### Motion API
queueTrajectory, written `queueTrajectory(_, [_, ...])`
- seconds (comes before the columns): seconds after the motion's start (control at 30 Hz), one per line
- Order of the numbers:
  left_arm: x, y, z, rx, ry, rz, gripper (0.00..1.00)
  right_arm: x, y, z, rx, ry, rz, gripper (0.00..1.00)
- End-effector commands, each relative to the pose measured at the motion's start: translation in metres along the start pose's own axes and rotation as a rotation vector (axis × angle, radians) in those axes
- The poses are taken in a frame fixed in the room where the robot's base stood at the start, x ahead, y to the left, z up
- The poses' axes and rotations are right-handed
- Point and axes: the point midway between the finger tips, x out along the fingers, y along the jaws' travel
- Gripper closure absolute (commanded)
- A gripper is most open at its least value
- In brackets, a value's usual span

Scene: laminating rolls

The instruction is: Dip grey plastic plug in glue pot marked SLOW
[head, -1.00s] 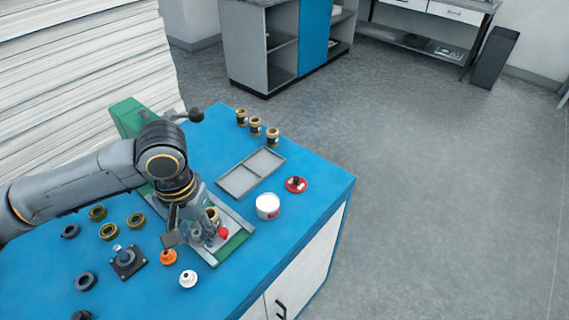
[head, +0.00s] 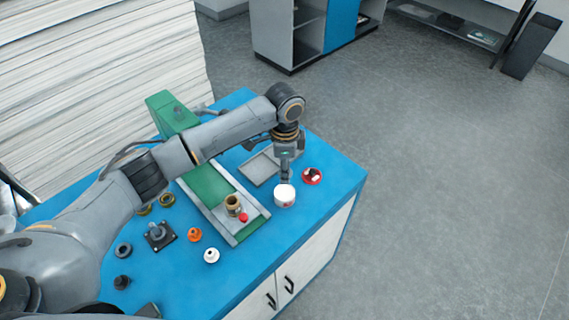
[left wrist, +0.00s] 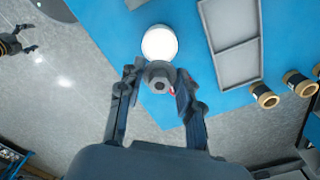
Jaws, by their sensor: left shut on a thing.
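My left gripper (head: 285,178) is over the white pot (head: 284,196) near the right edge of the blue table. In the left wrist view the gripper (left wrist: 154,90) is shut on a round grey plug (left wrist: 158,77). The plug overlaps the near side of the pot, whose white round top (left wrist: 160,43) shows beyond it. I cannot tell whether the plug touches the pot. The pot has a small red mark on its side; no lettering is readable. My right gripper (left wrist: 18,40) shows small in the left wrist view, its fingers apart and empty.
A green fixture (head: 208,184) holds a brass bush (head: 233,205). Orange (head: 194,234) and white (head: 211,255) parts stand in front.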

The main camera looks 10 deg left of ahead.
Motion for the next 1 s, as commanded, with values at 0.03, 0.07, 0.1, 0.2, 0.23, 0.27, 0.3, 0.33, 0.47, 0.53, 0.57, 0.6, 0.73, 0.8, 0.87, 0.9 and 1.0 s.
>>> queueTrajectory(0.03, [0.003,0.0,0.0,0.002,0.0,0.0,0.9,0.003,0.001,0.0,-0.001,0.0,0.002,0.2])
queueTrajectory(0.07, [0.004,0.0,0.0,0.002,0.0,0.0,0.9,0.004,0.002,0.001,-0.001,0.0,0.002,0.2])
queueTrajectory(0.1, [0.006,0.0,0.0,0.001,0.0,0.0,0.9,0.006,0.003,0.001,-0.001,0.0,0.003,0.2])
queueTrajectory(0.2, [0.012,0.0,0.0,0.0,0.0,0.0,0.9,0.013,0.003,0.002,-0.002,0.0,0.004,0.2])
queueTrajectory(0.23, [0.014,0.0,0.0,0.0,0.0,0.0,0.9,0.016,0.003,0.002,-0.002,0.0,0.004,0.2])
queueTrajectory(0.27, [0.017,0.0,0.0,0.0,0.0,0.0,0.9,0.019,0.003,0.002,-0.002,0.0,0.004,0.2])
queueTrajectory(0.3, [0.02,0.0,0.0,0.0,0.001,0.0,0.9,0.022,0.003,0.002,-0.002,0.0,0.004,0.2])
queueTrajectory(0.33, [0.023,0.0,0.0,0.0,0.001,0.0,0.9,0.025,0.003,0.003,-0.002,0.0,0.004,0.2])
queueTrajectory(0.47, [0.034,0.0,0.0,0.0,0.001,0.0,0.9,0.039,0.003,0.004,-0.002,0.0,0.004,0.2])
queueTrajectory(0.53, [0.04,0.0,0.001,-0.001,0.001,0.0,0.9,0.046,0.003,0.004,-0.002,0.0,0.004,0.2])
queueTrajectory(0.57, [0.043,0.0,0.001,-0.001,0.001,0.0,0.9,0.049,0.003,0.005,-0.002,0.0,0.004,0.2])
queueTrajectory(0.6, [0.046,0.0,0.001,0.0,0.001,0.0,0.9,0.053,0.003,0.005,-0.002,0.0,0.004,0.2])
queueTrajectory(0.73, [0.054,0.001,0.0,-0.001,0.0,0.002,0.9,0.056,0.003,0.005,-0.002,-0.001,0.004,0.2])
queueTrajectory(0.8, [0.059,0.001,0.0,-0.001,0.001,0.001,0.9,0.057,0.003,0.005,-0.002,0.0,0.004,0.2])
queueTrajectory(0.87, [0.063,0.0,0.0,-0.001,0.002,0.0,0.9,0.058,0.003,0.005,-0.002,0.0,0.004,0.2])
queueTrajectory(0.9, [0.064,0.0,0.0,-0.001,0.001,0.0,0.9,0.058,0.003,0.005,-0.002,0.0,0.004,0.2])
queueTrajectory(1.0, [0.067,0.0,0.0,-0.001,0.001,0.0,0.9,0.058,0.003,0.005,-0.002,0.0,0.004,0.2])
